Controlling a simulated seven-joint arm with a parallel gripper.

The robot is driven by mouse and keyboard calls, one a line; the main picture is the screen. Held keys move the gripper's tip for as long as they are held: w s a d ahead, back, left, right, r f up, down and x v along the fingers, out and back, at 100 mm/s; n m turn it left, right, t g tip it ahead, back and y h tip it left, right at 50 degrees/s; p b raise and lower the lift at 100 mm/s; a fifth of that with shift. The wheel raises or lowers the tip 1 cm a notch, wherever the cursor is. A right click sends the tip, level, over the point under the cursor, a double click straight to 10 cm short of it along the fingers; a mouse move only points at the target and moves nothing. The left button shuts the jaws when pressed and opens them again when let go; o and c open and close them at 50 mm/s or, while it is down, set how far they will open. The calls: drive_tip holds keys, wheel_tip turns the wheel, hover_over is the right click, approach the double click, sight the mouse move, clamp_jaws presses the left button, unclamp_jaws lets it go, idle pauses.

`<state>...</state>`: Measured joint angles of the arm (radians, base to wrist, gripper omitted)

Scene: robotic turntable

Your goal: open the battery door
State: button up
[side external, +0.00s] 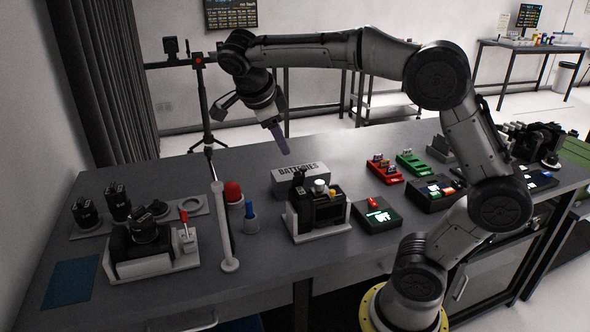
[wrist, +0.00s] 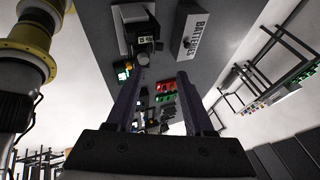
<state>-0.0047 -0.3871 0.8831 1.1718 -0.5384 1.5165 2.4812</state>
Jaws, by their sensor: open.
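My gripper (side external: 279,140) is raised in the air above and behind the BATTERIES box, pointing down. In the wrist view its two dark fingers (wrist: 157,79) are apart, with nothing held between them. A black camera body (side external: 328,209) sits in a white holder (side external: 322,236) at the middle of the table, below and right of my gripper and well apart from it. The camera also shows at the top of the wrist view (wrist: 146,30). I cannot make out a battery door on it. The grey BATTERIES box (side external: 300,177) stands just behind the camera.
A second camera (side external: 138,240) sits in a holder at left, near black lenses (side external: 118,202). A white upright post (side external: 224,230) and a red-topped item (side external: 233,192) stand between the holders. Red (side external: 384,172) and green (side external: 414,165) trays lie at right. The table's back middle is clear.

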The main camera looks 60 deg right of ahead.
sight(297, 173)
drive_tip(key=x, duration=1.3)
drive_tip(key=shift+d+f, duration=0.1)
drive_tip(key=shift+f, duration=0.3)
clamp_jaws()
